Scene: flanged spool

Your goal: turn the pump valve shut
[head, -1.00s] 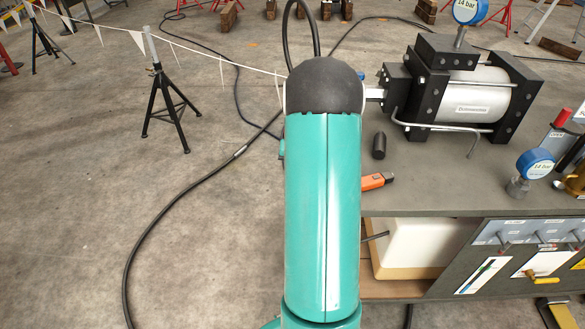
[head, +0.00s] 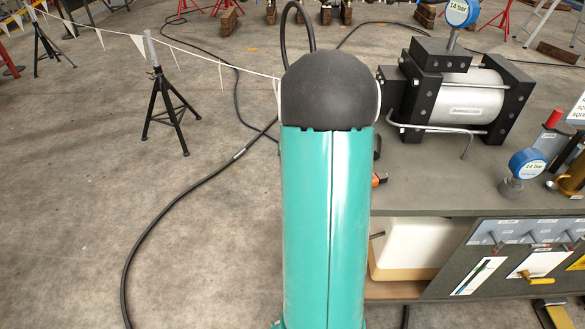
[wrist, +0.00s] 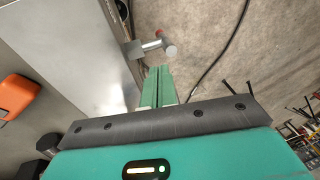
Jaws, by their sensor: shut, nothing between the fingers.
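In the wrist view, my gripper (wrist: 158,86) shows as two green fingers closed together with nothing between them. Just beyond the fingertips, a grey metal fitting with a round-ended crossbar (wrist: 152,47) juts from the side of a pale metal body (wrist: 90,45). It looks like a valve handle; a small red part shows at its far end. I see a small gap between it and the fingers, but cannot be sure they are apart. In the head view my arm hides my gripper and this fitting. The pump (head: 462,100), a silver cylinder between black end blocks, stands on the bench.
Blue gauges (head: 527,165) and a red-topped part (head: 552,119) stand on the bench (head: 440,178) at right. Below is a panel with a yellow handle (head: 538,280). An orange tool (wrist: 15,95) lies left in the wrist view. A cable (head: 165,215) crosses the floor.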

